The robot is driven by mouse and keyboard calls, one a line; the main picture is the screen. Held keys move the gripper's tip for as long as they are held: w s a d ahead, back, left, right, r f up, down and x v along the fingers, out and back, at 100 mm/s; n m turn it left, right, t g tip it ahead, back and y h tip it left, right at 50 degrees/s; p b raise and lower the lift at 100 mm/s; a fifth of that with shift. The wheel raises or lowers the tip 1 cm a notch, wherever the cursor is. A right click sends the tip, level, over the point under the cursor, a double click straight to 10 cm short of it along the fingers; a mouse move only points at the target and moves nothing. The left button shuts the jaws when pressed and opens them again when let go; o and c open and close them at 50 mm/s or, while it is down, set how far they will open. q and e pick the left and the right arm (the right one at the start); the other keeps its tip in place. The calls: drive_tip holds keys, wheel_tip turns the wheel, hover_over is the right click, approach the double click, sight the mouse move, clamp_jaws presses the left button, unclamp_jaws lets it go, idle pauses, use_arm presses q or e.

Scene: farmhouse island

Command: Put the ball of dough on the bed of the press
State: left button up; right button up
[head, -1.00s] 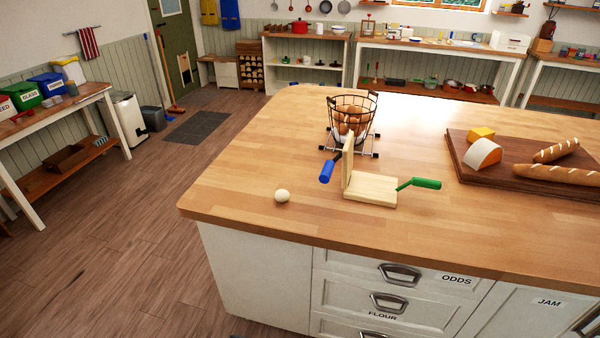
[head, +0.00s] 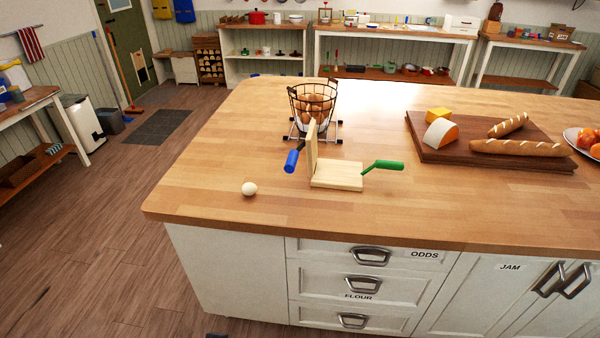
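The ball of dough (head: 249,189) is small, round and off-white. It sits on the wooden island top (head: 210,165) near its front left corner, to the left of the press and apart from it. The press (head: 335,176) is pale wood, with a flat bed lying on the island and a lid board (head: 312,148) standing upright at the bed's left side. The bed is bare. A blue handle (head: 292,161) sticks out on the left and a green handle (head: 387,166) on the right. Neither of my grippers shows.
A wire basket of eggs (head: 313,103) stands on a rack behind the press. A dark board (head: 450,154) with cheese and bread lies at the right, beside a plate of fruit (head: 580,148). The island top around the dough is clear. Drawers and doors face the front.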

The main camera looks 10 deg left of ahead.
sight(249, 189)
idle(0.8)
